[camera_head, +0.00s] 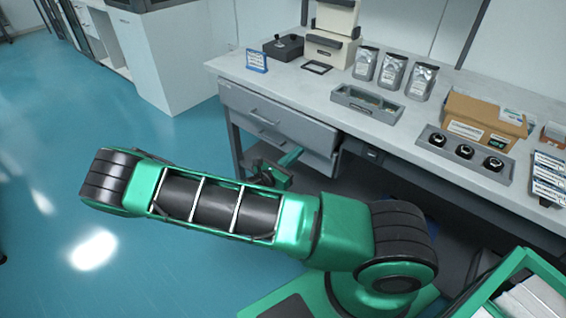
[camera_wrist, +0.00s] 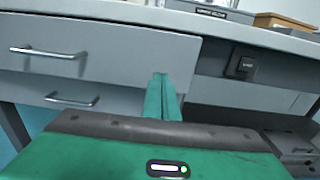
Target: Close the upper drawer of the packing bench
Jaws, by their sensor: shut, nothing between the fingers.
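The packing bench (camera_head: 400,143) has a grey upper drawer (camera_head: 290,122) at its left end, and this drawer also fills the upper left of the wrist view (camera_wrist: 120,45). Its front seems to stand slightly forward of the lower drawer; I cannot tell how far it is out. It has a bar handle (camera_wrist: 48,52). My gripper (camera_head: 293,156) is shut and empty. In the wrist view its green fingers (camera_wrist: 161,82) point at the right part of the upper drawer front, near its lower edge. I cannot tell if they touch it.
The lower drawer (camera_wrist: 75,98) sits directly below with its own handle. A bench leg (camera_head: 234,140) stands at the left. The benchtop holds a grey tray (camera_head: 366,104), pouches (camera_head: 392,72) and a cardboard box (camera_head: 485,120). The blue floor (camera_head: 100,110) at the left is clear.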

